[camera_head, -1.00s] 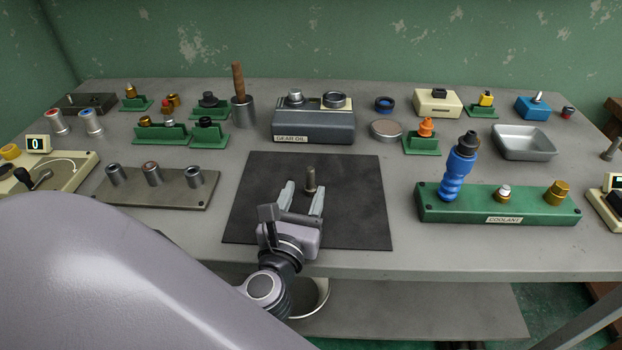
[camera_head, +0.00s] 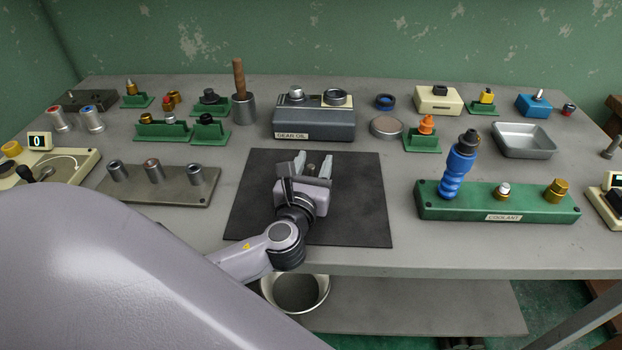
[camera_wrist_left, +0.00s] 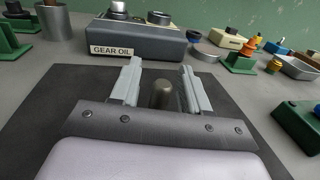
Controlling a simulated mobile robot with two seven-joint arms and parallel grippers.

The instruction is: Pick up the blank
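The blank is a short dark metal cylinder that stands upright on the black mat (camera_head: 360,220). In the head view only its top shows, and in the left wrist view the blank (camera_wrist_left: 161,94) is between the fingers. My left gripper (camera_head: 313,162) is open over the mat. Its two grey fingers (camera_wrist_left: 160,84) stand to either side of the blank, with a gap visible on both sides. The blank's lower part is hidden by the gripper body. My right gripper is not in view.
A grey gear oil box (camera_head: 313,124) stands behind the mat. A grey plate with several cylinders (camera_head: 158,187) is to the left. The mat's right half is clear.

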